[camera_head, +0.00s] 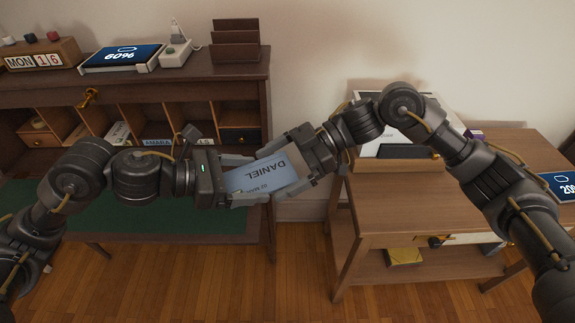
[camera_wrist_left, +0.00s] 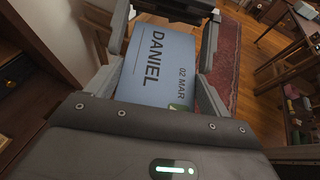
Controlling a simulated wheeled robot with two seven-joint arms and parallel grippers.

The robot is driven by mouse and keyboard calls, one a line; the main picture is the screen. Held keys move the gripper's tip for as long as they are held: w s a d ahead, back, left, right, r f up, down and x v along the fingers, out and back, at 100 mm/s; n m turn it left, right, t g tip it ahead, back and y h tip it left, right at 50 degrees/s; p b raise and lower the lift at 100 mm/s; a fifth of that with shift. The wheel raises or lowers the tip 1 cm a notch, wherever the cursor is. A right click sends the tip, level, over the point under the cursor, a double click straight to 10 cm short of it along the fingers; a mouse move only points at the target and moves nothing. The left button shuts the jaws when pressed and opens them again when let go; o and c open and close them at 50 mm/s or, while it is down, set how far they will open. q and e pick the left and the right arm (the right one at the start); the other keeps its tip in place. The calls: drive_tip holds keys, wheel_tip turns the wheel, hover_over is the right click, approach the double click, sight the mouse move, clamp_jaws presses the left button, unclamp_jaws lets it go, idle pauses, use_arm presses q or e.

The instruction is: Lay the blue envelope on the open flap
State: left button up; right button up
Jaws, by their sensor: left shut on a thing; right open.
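The blue envelope (camera_head: 262,176) reads DANIEL and 02 MAR; it also shows in the left wrist view (camera_wrist_left: 158,66). My left gripper (camera_head: 248,181) is shut on its left part. My right gripper (camera_head: 280,168) is open, with its fingers on either side of the envelope's right part; I cannot tell whether they touch it. The open flap (camera_head: 120,216) is the green-topped leaf below the pigeonholes at left, partly hidden by my left arm.
The desk's pigeonholes (camera_head: 160,125) hold several letters. A tablet (camera_head: 122,57), a block calendar (camera_head: 38,60) and a brown letter rack (camera_head: 236,42) stand on top. A wooden side table (camera_head: 400,205) stands at right. Bare floor lies between the table and the desk.

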drive_tip(key=c, duration=0.9)
use_arm(q)
drive_tip(key=o, duration=1)
drive_tip(key=shift+c, duration=0.2)
drive_tip(key=shift+a, duration=0.1)
drive_tip(key=v, duration=1.2)
